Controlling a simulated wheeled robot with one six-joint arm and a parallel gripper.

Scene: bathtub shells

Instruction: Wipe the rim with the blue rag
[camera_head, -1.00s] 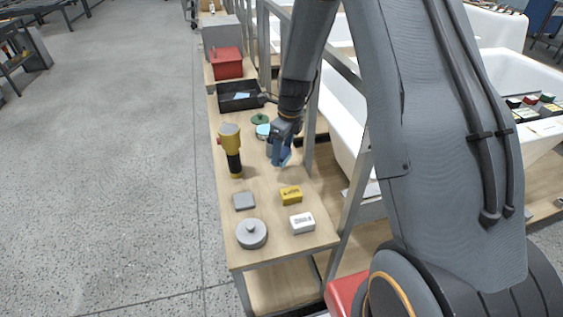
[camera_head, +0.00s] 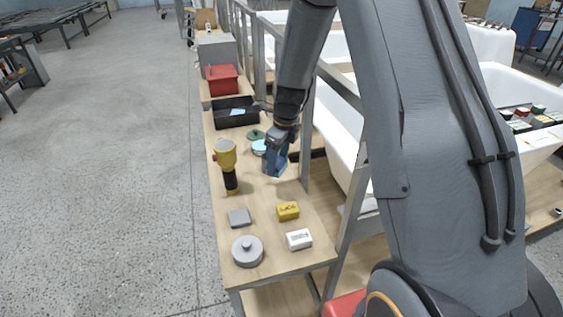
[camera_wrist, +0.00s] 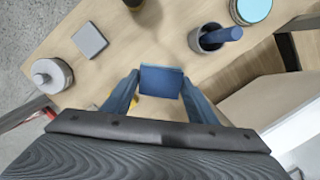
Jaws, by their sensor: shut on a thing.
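My gripper (camera_head: 278,158) is shut on the blue rag (camera_head: 276,169), a small blue block-like piece, and holds it above the wooden bench. In the wrist view the rag (camera_wrist: 161,81) sits between the two fingers of my gripper (camera_wrist: 160,88). The white bathtub (camera_head: 345,150) stands to the right of the bench, beyond a grey metal frame, and its rim is partly hidden by the frame and my arm. The rag is apart from the rim. The tub's pale side (camera_wrist: 275,112) shows at lower right in the wrist view.
The bench (camera_head: 265,195) holds a yellow-black tool (camera_head: 226,157), grey block (camera_head: 239,218), yellow box (camera_head: 288,211), white box (camera_head: 299,239), grey lidded pot (camera_head: 247,252) and black tray (camera_head: 221,116). A grey post (camera_head: 306,150) stands between gripper and tub. A cup (camera_wrist: 207,43) is nearby.

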